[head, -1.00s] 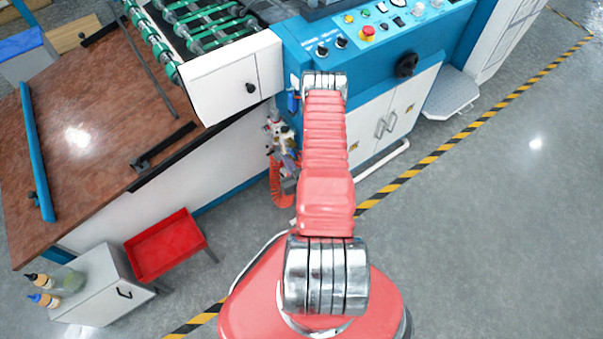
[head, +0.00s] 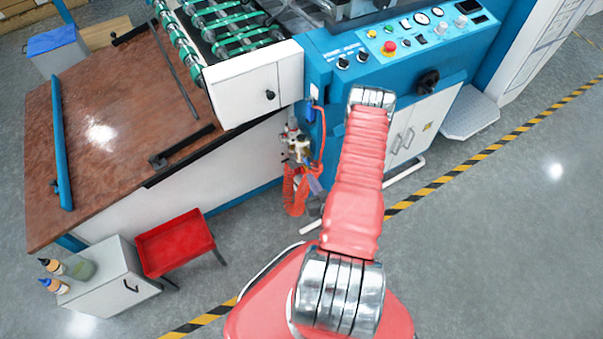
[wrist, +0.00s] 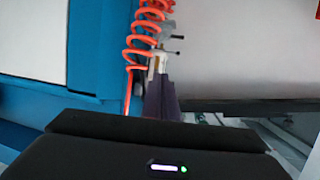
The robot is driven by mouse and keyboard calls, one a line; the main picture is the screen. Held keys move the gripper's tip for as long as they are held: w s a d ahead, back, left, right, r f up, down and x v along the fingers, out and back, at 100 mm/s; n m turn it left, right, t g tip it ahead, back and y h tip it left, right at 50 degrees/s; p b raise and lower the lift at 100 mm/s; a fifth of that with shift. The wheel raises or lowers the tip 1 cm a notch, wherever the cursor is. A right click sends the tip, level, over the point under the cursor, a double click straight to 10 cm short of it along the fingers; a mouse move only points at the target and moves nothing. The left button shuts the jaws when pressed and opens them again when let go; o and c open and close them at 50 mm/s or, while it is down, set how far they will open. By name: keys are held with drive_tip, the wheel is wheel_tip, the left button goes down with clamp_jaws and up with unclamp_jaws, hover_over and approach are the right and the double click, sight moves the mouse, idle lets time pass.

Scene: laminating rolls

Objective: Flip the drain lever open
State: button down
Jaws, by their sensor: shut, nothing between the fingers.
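The drain fitting (head: 297,147), a small pale assembly with valve parts, hangs on the machine's side beside an orange-red coiled hose (head: 294,190). In the wrist view the fitting (wrist: 157,62) is above centre, with short dark handles sticking out sideways; I cannot tell which is the drain lever or its position. My gripper (head: 312,180) has purple-grey fingers and is mostly behind my arm in the head view, below and right of the fitting. In the wrist view my gripper (wrist: 160,84) is shut and empty, its tips just below the fitting; contact cannot be told.
The blue machine cabinet (head: 318,105) stands right of the fitting, with a control panel (head: 415,38) on top. A brown table (head: 110,130) is left. A red tray stand (head: 175,245) and grey cabinet (head: 105,285) stand below it. Floor at right is clear.

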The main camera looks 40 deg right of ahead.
drive_tip(key=s+a+f+g+y, duration=0.2)
drive_tip(key=s+f+g+y, duration=0.2)
drive_tip(key=f+g, duration=0.25)
drive_tip(key=w+a+r+n+g, duration=0.1)
drive_tip(key=w+a+r, duration=0.2)
drive_tip(key=r, duration=0.9)
drive_tip(key=w+a+r+n+g, duration=0.1)
drive_tip(key=w+a+r, duration=0.3)
drive_tip(key=r, duration=0.8)
drive_tip(key=w+a+r+g, duration=0.1)
drive_tip(key=w+a+r, duration=0.2)
drive_tip(key=r, duration=0.9)
drive_tip(key=s+a+r+n, duration=0.1)
drive_tip(key=s+a+r, duration=0.2)
drive_tip(key=a+r, duration=0.85)
drive_tip(key=s+a+r+n+t+y, duration=0.1)
drive_tip(key=s+a+r+n+y, duration=0.1)
drive_tip(key=s+a+r, duration=0.7)
drive_tip(key=shift+s+r+t, duration=0.35)
drive_tip(key=shift+s+r, duration=0.25)
drive_tip(key=shift+s, duration=0.2)
drive_tip(key=shift+a, duration=0.2)
